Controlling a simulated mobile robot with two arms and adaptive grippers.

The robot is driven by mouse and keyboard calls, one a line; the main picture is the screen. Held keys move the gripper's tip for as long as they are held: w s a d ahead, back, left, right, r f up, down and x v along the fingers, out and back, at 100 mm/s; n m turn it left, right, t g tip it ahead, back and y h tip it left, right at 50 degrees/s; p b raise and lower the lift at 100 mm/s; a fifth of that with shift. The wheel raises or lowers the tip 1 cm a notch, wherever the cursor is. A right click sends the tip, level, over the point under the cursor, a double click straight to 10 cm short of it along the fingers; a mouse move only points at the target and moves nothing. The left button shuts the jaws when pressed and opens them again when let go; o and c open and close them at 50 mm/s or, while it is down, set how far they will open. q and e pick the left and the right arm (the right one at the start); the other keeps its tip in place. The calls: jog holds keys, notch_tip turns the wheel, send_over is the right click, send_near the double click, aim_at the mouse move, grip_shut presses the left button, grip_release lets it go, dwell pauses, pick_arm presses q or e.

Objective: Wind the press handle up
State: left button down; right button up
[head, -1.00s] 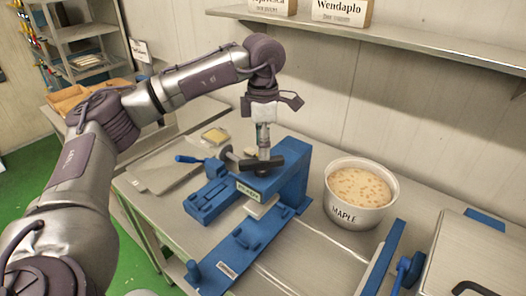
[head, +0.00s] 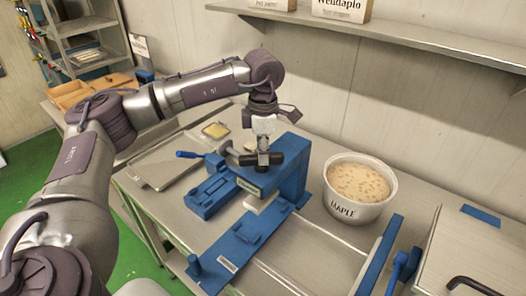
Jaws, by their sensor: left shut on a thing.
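The blue press (head: 291,178) stands on the metal table, with a dark handle bar (head: 274,159) across its top. My left gripper (head: 263,150) comes down from above onto the middle of the handle and is shut on it. The fingertips are small and partly hidden against the dark bar. A pale block (head: 262,203) shows under the press head. My right gripper is not in view.
A white pot marked MAPLE (head: 360,190) stands right of the press. A blue plate (head: 232,247) lies in front, and a grey tray (head: 165,162) lies to the left. A shelf (head: 400,38) with boxes runs above the back of the table. A lidded metal box (head: 475,250) is at the right.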

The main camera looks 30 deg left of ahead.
pick_arm(q)
jog(key=shift+f+n+b, duration=0.1)
jog(key=shift+n+b, duration=0.4)
jog(key=shift+n, duration=0.1)
jog(key=c, duration=1)
grip_release()
notch_tip(320, 180, up, 12)
